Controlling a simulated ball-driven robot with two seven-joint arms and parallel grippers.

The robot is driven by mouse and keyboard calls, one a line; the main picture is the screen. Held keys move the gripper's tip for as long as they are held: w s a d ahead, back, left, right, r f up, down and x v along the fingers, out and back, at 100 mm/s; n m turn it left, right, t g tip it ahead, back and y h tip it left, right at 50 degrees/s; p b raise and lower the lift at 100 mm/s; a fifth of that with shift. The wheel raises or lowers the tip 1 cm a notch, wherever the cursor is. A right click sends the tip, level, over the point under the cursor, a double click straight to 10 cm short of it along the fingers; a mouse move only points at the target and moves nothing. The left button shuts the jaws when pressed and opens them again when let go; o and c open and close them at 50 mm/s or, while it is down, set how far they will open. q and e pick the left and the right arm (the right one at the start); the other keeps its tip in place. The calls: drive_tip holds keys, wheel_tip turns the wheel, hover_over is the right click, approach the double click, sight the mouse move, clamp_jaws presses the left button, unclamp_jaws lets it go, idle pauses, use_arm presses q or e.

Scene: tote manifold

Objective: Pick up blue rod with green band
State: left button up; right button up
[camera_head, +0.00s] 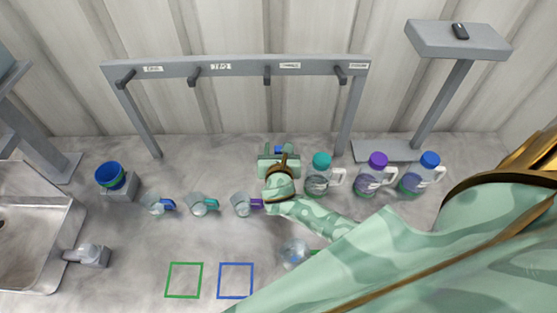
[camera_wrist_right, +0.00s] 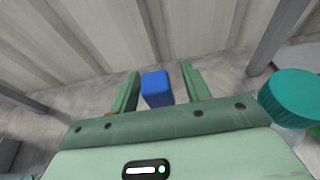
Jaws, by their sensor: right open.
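My right gripper (camera_head: 279,154) is over the counter, left of the teal-capped bottle. In the right wrist view its two fingers (camera_wrist_right: 160,84) are apart, and a blue rod (camera_wrist_right: 157,88) shows between them, with a gap on each side. Only the blue upper part of the rod shows there; no green band can be made out, and its lower part is hidden behind the gripper body. In the head view a small bit of blue (camera_head: 278,149) shows between the fingers. My left gripper is not in view.
Bottles with teal (camera_head: 322,160), purple (camera_head: 378,160) and blue (camera_head: 430,159) caps stand to the right. Several clear mugs (camera_head: 198,204) stand to the left. A grey peg rack (camera_head: 220,67) rises behind.

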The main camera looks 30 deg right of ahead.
drive_tip(key=shift+w+d+f, duration=0.1)
drive_tip(key=shift+w, duration=0.05)
drive_tip(key=shift+c, duration=0.4)
clamp_jaws()
wheel_tip(320, 180, up, 14)
drive_tip(key=p, duration=0.8)
